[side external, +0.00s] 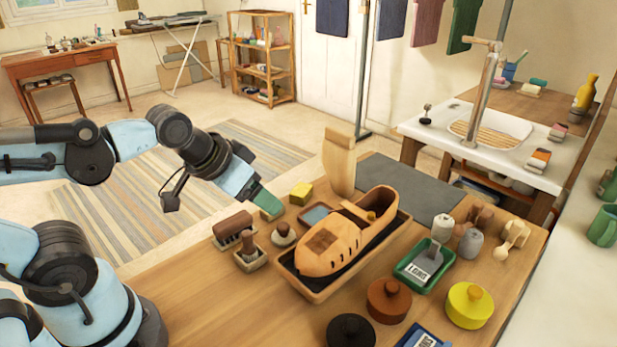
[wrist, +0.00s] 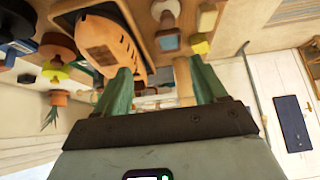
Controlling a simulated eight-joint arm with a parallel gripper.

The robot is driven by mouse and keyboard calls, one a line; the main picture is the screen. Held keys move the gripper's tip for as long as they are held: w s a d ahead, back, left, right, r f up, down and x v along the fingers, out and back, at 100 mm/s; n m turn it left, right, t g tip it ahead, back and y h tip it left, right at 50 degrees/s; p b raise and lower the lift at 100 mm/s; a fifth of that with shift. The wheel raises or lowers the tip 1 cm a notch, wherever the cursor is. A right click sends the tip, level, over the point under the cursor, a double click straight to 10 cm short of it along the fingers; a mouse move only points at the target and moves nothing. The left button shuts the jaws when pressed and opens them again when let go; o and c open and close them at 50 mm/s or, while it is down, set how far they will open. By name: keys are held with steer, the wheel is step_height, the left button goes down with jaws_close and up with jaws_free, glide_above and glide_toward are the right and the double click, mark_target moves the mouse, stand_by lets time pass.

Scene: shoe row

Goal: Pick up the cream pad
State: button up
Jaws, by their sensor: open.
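A small round pale pad with a brown knob (side external: 283,236), which looks like the cream pad, sits on the wooden table left of the tan shoe (side external: 330,247). My gripper (side external: 268,207) is above and behind it, with green fingers near the yellow block (side external: 301,194). In the wrist view my gripper (wrist: 162,88) has its two green fingers wide apart with nothing held between them. The shoe (wrist: 103,42) and the yellow block (wrist: 200,45) show beyond the fingers. I cannot tell the pad for certain in the wrist view.
A dark brush (side external: 232,227) and a knobbed brush in a square holder (side external: 250,255) stand close left of the pad. A blue-topped tray (side external: 315,216) is behind it. The shoe's tray (side external: 320,291) borders it on the right. The table's front left is clear.

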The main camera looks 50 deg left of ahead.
steer(key=shift+o, duration=0.4)
steer(key=shift+o, duration=1)
steer(key=shift+w, duration=0.1)
steer(key=n+g, duration=0.3)
steer(key=g, duration=0.4)
glide_above(282, 226)
steer(key=f, duration=0.7)
steer(key=shift+w+a+f, duration=0.2)
steer(key=shift+w+f, duration=0.15)
steer(key=shift+s+d+f, duration=0.1)
steer(key=shift+s+f, duration=0.05)
steer(key=shift+f, duration=1.25)
steer(key=shift+s+d+f, duration=0.1)
steer(key=shift+s+f, duration=0.05)
steer(key=shift+f, duration=1.2)
